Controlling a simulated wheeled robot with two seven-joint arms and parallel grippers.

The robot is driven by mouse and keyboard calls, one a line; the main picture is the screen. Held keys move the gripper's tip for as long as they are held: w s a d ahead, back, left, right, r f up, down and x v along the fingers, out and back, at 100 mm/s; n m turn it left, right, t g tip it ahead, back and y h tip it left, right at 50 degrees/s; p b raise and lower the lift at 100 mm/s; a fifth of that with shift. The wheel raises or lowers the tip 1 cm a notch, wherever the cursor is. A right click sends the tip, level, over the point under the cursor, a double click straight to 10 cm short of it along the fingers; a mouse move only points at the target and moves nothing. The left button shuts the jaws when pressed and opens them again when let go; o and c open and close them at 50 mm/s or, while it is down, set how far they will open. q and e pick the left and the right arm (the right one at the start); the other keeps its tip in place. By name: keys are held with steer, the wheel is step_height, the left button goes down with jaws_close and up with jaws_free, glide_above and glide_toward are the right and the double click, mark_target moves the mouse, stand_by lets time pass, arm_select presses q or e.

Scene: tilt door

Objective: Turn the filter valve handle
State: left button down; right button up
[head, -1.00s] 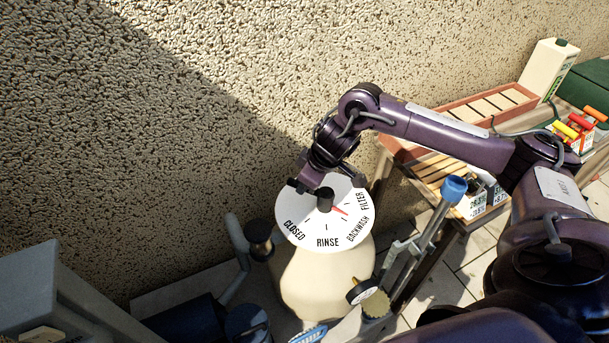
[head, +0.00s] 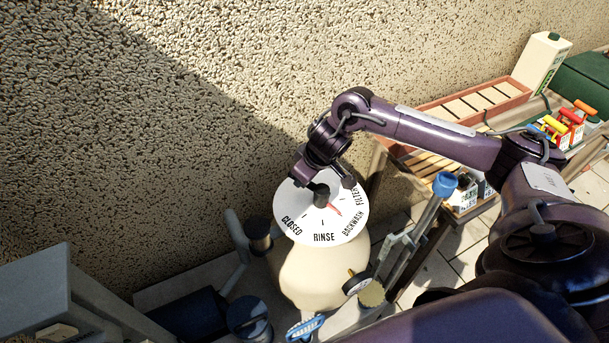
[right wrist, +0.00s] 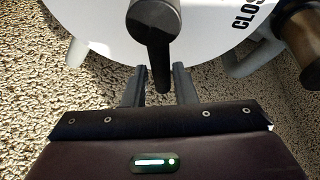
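The filter valve has a round white dial (head: 298,226) lettered CLOSED, RINSE, BACKWASH and FILTER, on a cream tank (head: 310,277). Its black handle (head: 321,195) stands at the dial's centre. My right gripper (head: 322,181) is over the dial's far side, close to the handle. In the right wrist view, the fingers (right wrist: 161,82) are apart, and the black handle (right wrist: 153,38) lies ahead with its near end in line with the gap. I cannot tell whether they touch. My left gripper is out of view.
A rough pebbled wall (head: 180,110) rises behind the tank. A pipe with a dark-capped fitting (head: 258,235) stands left of the dial. A blue-topped pole (head: 445,185) and a gauge (head: 358,282) are at the right. A wooden bench with trays (head: 470,105) stands farther right.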

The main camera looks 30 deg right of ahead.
mark_target(313, 187)
steer(key=shift+o, duration=1.4)
steer(key=shift+s, duration=0.1)
steer(key=b+v, duration=0.1)
steer(key=v, duration=0.6)
steer(key=shift+s+r, duration=0.15)
steer(key=shift+r, duration=0.15)
steer(key=shift+f, duration=0.1)
